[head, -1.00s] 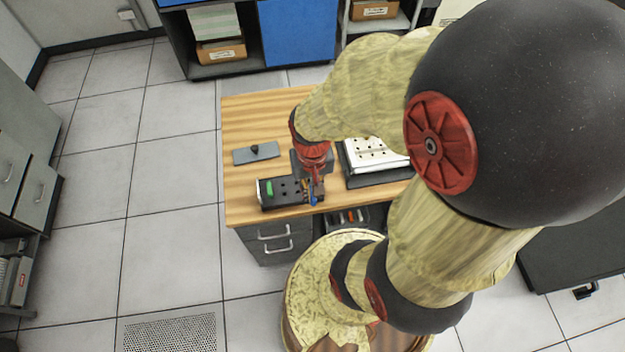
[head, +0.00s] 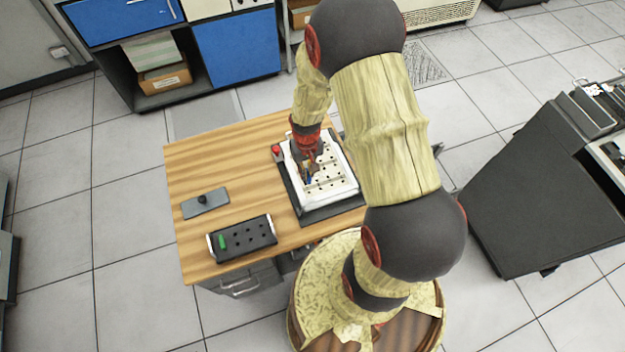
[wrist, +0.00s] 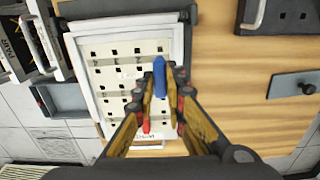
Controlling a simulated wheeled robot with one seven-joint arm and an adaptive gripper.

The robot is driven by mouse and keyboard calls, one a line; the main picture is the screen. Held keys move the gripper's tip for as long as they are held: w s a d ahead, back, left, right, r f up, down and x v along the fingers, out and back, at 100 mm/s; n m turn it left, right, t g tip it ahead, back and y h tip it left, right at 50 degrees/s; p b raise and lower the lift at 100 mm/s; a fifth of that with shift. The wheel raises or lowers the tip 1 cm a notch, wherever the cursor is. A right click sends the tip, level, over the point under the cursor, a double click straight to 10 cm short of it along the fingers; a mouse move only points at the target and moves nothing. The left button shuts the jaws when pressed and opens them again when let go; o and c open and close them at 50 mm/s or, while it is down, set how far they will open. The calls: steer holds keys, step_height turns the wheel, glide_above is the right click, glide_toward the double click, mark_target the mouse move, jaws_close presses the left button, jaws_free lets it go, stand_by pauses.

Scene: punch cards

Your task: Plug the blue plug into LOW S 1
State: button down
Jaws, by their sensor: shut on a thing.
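My gripper (wrist: 160,95) is shut on the blue plug (wrist: 159,78) and holds it over the white socket panel (wrist: 105,78). I cannot tell whether the plug touches the panel. A small red thing (wrist: 146,127) shows between the fingers, low in the wrist view.
A black block (head: 262,230) with holes and a green plug (head: 222,242) lies at the desk's front left. A grey plate with a black knob (head: 203,200) lies behind it. A red button (head: 276,149) is at the panel's back left corner. Bare desk (head: 215,160) lies left of the panel.

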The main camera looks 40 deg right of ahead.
steer(key=shift+f+b, duration=1.8)
steer(key=shift+f, duration=0.8)
steer(key=shift+a+f+b, duration=0.1)
steer(key=shift+f+b, duration=0.85)
steer(key=shift+f, duration=0.4)
steer(key=c, duration=1.8)
jaws_free()
steer(key=shift+o, duration=0.2)
step_height(320, 180, up, 12)
